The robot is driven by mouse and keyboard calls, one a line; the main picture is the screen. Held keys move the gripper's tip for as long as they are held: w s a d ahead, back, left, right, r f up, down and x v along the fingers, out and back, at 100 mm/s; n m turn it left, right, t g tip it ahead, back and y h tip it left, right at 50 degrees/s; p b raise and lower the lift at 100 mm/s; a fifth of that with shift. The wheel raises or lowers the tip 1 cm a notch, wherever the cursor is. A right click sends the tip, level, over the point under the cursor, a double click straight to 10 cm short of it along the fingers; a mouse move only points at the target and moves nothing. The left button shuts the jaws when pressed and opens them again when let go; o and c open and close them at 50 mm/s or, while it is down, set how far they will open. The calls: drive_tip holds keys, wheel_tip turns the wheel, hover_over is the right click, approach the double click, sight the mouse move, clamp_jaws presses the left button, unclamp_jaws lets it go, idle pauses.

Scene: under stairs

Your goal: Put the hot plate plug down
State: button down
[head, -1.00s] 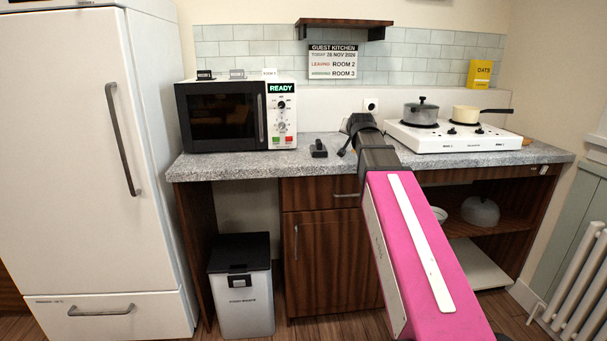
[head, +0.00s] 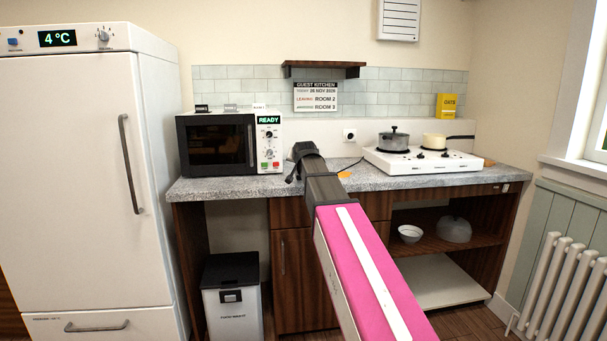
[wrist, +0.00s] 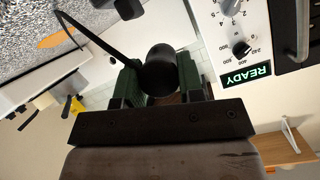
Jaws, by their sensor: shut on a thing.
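The black hot plate plug (wrist: 160,72) sits between the dark green fingers of my gripper (wrist: 159,80) in the wrist view, and the gripper is shut on it. A thin black cord (wrist: 88,34) runs off from its side. The cord (head: 350,165) runs right towards the white hot plate (head: 420,161). I cannot tell whether the plug touches the counter.
The grey counter (head: 235,187) holds the microwave (head: 218,144) at left, an orange flat thing (head: 344,175) beside my gripper, and a pot (head: 394,139) and pan (head: 434,140) on the hot plate. A wall socket (head: 349,134) is behind. A bin (head: 232,297) stands below.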

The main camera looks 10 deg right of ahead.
drive_tip(key=w+d+f, duration=0.2)
drive_tip(key=shift+d, duration=0.3)
drive_tip(key=shift+f, duration=1.9)
drive_tip(key=shift+f, duration=0.65)
drive_tip(key=c, duration=0.8)
unclamp_jaws()
drive_tip(key=shift+o, duration=0.2)
